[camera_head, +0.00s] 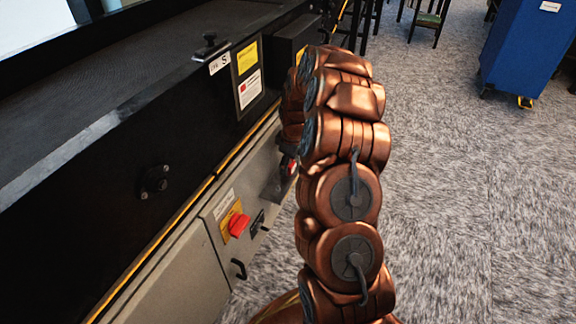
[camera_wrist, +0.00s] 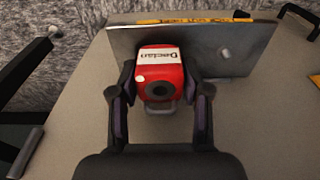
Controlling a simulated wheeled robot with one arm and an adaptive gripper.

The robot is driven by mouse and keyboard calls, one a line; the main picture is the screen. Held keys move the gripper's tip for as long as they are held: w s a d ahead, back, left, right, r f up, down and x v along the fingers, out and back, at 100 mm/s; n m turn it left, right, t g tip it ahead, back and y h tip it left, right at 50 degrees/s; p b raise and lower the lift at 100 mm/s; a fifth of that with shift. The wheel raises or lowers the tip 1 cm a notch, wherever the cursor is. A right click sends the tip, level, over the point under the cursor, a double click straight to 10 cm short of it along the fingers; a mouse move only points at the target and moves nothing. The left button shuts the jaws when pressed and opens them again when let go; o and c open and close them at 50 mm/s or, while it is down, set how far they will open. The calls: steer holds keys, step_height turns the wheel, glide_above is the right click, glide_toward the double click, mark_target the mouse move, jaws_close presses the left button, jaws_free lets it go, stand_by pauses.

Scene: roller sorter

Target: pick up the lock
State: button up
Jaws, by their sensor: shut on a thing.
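The lock (camera_wrist: 159,77) is a small red padlock with a white label reading "Declan", a dark round part and a grey shackle. It shows in the wrist view, in front of a grey metal plate on the beige panel. My gripper (camera_wrist: 160,90) has its two dark fingers closed on the left and right sides of the lock. I cannot tell whether the shackle is still hooked to anything.
The grey plate (camera_wrist: 215,45) stands close behind the lock. In the head view, the black conveyor machine (camera_head: 150,130) fills the left, with a red rotary switch (camera_head: 239,225) on its lower panel. A blue bin (camera_head: 527,50) stands at the upper right. Carpet at right is clear.

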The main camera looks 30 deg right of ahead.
steer(key=shift+s+a+r+p, duration=0.15)
steer(key=shift+r+p, duration=0.1)
steer(key=shift+r, duration=0.4)
steer(key=shift+s+a+r+p, duration=0.15)
steer(key=shift+r+p, duration=0.05)
steer(key=shift+r, duration=0.4)
steer(key=s+a+r+p, duration=0.1)
steer(key=s+a+p, duration=0.3)
steer(key=s+a, duration=0.65)
steer(key=shift+s+d+r+p, duration=0.15)
steer(key=shift+r+p, duration=0.4)
steer(key=shift+r, duration=0.6)
steer(key=shift+s+r+p, duration=0.15)
steer(key=shift+r+p, duration=0.4)
steer(key=shift+r, duration=0.6)
